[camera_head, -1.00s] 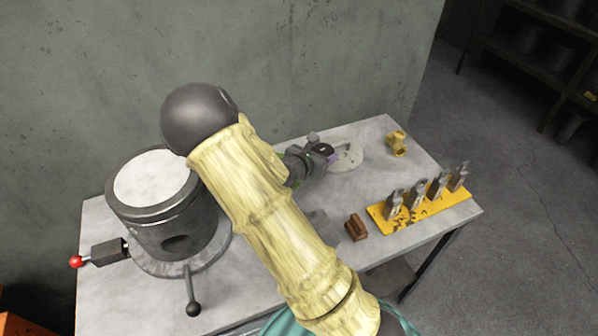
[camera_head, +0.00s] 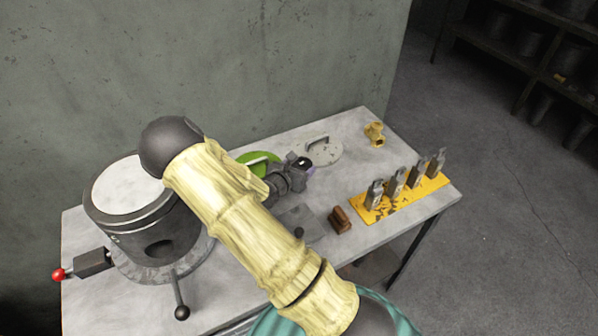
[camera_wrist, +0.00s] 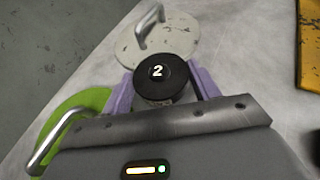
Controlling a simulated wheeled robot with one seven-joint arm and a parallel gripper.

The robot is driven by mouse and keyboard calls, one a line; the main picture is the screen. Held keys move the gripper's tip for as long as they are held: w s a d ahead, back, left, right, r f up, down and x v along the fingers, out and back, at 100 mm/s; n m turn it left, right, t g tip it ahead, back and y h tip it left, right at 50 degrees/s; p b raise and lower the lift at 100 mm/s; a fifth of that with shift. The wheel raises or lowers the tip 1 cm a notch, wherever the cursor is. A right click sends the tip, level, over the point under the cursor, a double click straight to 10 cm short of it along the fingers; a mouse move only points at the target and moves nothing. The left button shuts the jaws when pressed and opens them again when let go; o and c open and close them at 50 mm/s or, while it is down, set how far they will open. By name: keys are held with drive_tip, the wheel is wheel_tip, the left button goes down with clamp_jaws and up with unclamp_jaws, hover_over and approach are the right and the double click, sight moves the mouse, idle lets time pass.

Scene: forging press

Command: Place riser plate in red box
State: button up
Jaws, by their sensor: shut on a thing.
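My gripper (camera_wrist: 157,86) has two purple fingers closed on the sides of a short cylinder (camera_wrist: 158,74) with a black round top marked "2". In the head view my gripper (camera_head: 300,168) is over the far part of the grey table, between two round plates with handles. One plate is pale grey (camera_wrist: 170,48) and lies just beyond my gripper; it also shows in the head view (camera_head: 324,152). The other is green (camera_head: 255,158), left of my gripper and partly hidden by my arm. I cannot tell which thing is the riser plate. No red box is clearly in view.
A dark round furnace-like pot (camera_head: 150,215) with a red-knobbed lever stands at the table's left. A yellow rack (camera_head: 430,188) with several upright metal pieces lies at the right. A brown block (camera_head: 340,219) and a brass fitting (camera_head: 374,134) are nearby. Shelves stand back right.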

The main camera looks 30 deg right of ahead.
drive_tip(key=shift+f, duration=1.1)
drive_tip(key=shift+f, duration=0.15)
drive_tip(key=o, duration=1.4)
drive_tip(key=shift+c, duration=0.2)
drive_tip(key=b+v, duration=0.1)
drive_tip(key=v, duration=1.1)
